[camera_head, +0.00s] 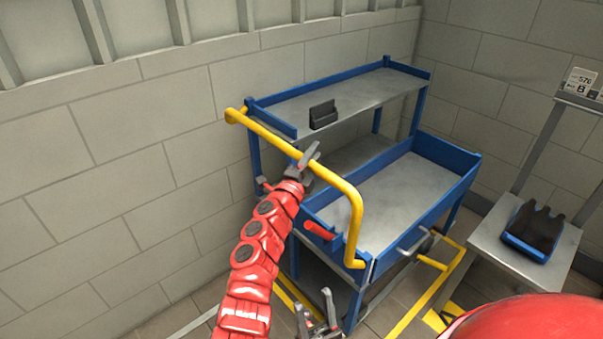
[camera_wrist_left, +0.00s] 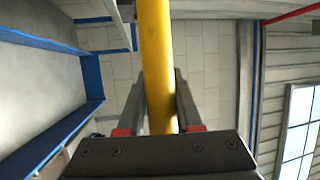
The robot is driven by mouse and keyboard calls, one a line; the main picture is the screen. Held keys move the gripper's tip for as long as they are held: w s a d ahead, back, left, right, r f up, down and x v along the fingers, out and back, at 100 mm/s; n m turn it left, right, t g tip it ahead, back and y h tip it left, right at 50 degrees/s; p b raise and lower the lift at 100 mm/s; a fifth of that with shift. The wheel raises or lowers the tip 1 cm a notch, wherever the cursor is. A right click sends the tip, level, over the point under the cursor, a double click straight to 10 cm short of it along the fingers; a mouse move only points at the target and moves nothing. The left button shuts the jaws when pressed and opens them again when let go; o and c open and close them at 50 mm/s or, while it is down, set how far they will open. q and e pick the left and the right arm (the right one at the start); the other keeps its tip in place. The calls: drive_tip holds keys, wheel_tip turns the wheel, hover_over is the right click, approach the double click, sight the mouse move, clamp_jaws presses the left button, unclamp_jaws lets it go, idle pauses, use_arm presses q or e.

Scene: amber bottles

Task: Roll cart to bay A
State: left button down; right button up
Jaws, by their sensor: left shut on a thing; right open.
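A blue cart (camera_head: 448,158) with grey shelves stands against the block wall in the head view. A yellow push handle (camera_head: 340,183) runs across its near side. My left gripper (camera_head: 306,160) is shut on the yellow handle near its middle. In the left wrist view the yellow bar (camera_wrist_left: 157,60) passes between the two fingers (camera_wrist_left: 160,105). My right gripper (camera_head: 318,312) is open and empty, low in front of the cart. Yellow floor lines (camera_head: 407,318) run beside and under the cart, with a yellow marking bearing a letter A (camera_head: 441,316) at the right.
A small black holder (camera_head: 323,114) sits on the cart's top shelf. At the right, a grey stand (camera_head: 484,238) holds a blue tray (camera_head: 528,246) with dark gloves (camera_head: 540,225). The wall is close behind the cart. Some floor shows at the lower left.

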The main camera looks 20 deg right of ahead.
use_arm(q)
drive_tip(key=w+d+b, duration=0.2)
drive_tip(key=d+b, duration=0.3)
drive_tip(key=d, duration=0.1)
drive_tip(key=shift+b, duration=0.35)
drive_tip(key=shift+f, duration=0.1)
drive_tip(key=c, duration=0.6)
unclamp_jaws()
drive_tip(key=shift+w, duration=0.1)
